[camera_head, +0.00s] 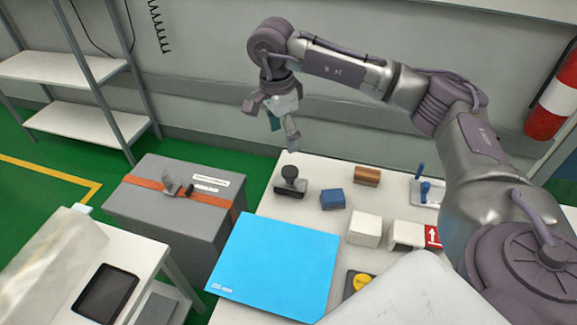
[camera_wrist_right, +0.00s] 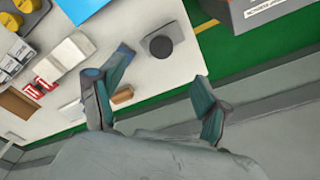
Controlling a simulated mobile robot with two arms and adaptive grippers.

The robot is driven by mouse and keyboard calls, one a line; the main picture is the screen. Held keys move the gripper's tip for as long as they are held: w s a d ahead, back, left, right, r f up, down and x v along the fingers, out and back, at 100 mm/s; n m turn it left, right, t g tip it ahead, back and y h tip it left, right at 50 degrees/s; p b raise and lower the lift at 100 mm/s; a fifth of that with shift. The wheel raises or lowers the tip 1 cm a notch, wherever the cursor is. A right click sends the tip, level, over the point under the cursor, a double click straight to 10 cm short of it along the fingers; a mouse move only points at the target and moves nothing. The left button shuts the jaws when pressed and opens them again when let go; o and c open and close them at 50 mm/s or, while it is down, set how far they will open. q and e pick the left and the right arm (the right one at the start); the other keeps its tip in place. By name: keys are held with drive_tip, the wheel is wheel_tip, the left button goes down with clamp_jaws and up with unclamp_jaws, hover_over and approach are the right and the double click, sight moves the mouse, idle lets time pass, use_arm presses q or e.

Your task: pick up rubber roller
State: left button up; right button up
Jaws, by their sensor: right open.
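I cannot tell for sure which item is the rubber roller. A brown, rounded piece (camera_head: 367,175) lies at the back of the white table; it also shows in the right wrist view (camera_wrist_right: 122,95), beside a finger. A blue-handled item (camera_head: 422,188) stands to its right, partly hidden by my right arm. A black stamp-like item with a round knob (camera_head: 290,181) stands at the table's left back; its top shows in the right wrist view (camera_wrist_right: 160,46). My right gripper (camera_head: 281,131) is open and empty, raised above the table's back edge. My left gripper is out of view.
A blue block (camera_head: 333,198) and white boxes (camera_head: 365,229) stand mid-table near a flat blue folder (camera_head: 275,265). A grey case with an orange strap (camera_head: 170,220) stands left of the table. The wall is close behind my right gripper.

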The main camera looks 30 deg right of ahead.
drive_tip(key=p, duration=0.1)
hover_over(289, 170)
drive_tip(key=f, duration=0.7)
drive_tip(key=shift+s+a, duration=0.15)
drive_tip(key=shift+s, duration=0.15)
drive_tip(key=shift+f, duration=0.55)
drive_tip(key=f+p, duration=0.2)
drive_tip(key=f, duration=0.2)
drive_tip(key=shift+w+f, duration=0.2)
drive_tip(key=shift+f, duration=0.35)
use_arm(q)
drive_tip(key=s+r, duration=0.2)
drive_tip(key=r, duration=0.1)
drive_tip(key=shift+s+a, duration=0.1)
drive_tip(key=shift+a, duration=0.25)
use_arm(e)
drive_tip(key=shift+c, duration=0.3)
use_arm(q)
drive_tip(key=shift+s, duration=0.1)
use_arm(e)
clamp_jaws()
